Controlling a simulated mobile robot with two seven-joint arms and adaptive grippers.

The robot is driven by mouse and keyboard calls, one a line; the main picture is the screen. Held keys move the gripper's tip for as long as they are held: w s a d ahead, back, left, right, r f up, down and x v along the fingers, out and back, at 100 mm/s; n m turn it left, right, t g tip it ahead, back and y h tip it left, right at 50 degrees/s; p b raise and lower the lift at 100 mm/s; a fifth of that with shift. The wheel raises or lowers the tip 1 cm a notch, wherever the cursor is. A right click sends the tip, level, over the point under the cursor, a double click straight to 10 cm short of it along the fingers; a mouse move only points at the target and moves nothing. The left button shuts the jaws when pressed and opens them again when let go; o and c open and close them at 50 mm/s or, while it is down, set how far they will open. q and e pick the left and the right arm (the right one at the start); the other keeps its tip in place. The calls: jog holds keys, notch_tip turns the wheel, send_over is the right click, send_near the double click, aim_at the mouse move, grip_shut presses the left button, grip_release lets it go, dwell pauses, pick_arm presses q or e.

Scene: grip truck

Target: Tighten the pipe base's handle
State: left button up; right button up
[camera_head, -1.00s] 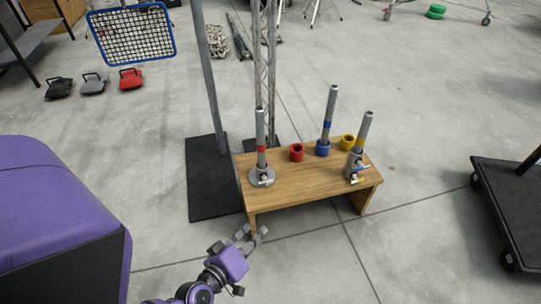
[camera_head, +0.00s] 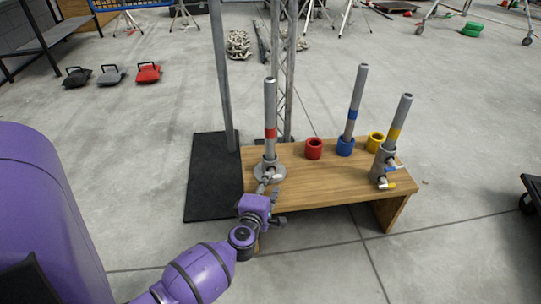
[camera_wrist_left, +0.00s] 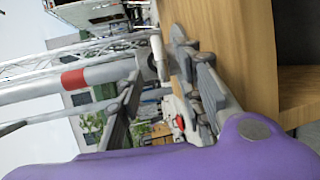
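The grey round pipe base (camera_head: 266,170) stands at the left end of the wooden bench and holds an upright grey pipe (camera_head: 270,105) with a red band. The base's small pale handle (camera_head: 278,179) is on its front side. My left gripper (camera_head: 268,188) is at the base's front, by the handle, and partly covers it. In the left wrist view the red-banded pipe (camera_wrist_left: 73,79) lies across the left, and a pale handle (camera_wrist_left: 157,58) shows near the fingertips. The fingers (camera_wrist_left: 160,70) are apart. I cannot tell whether they touch the handle. My right gripper is out of view.
The wooden bench (camera_head: 320,182) also carries a red ring (camera_head: 314,149), a blue ring (camera_head: 345,146) with a leaning pipe, a yellow ring (camera_head: 375,142) and a yellow-banded pipe (camera_head: 396,125) in a base. A black plate (camera_head: 207,185) with a pole lies left of the bench.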

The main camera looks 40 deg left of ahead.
pick_arm(q)
jog(key=shift+b+x, duration=0.4)
jog(key=shift+x, duration=0.8)
jog(key=shift+w+a+f, duration=0.15)
jog(key=shift+w, duration=0.2)
jog(key=shift+c, duration=0.6)
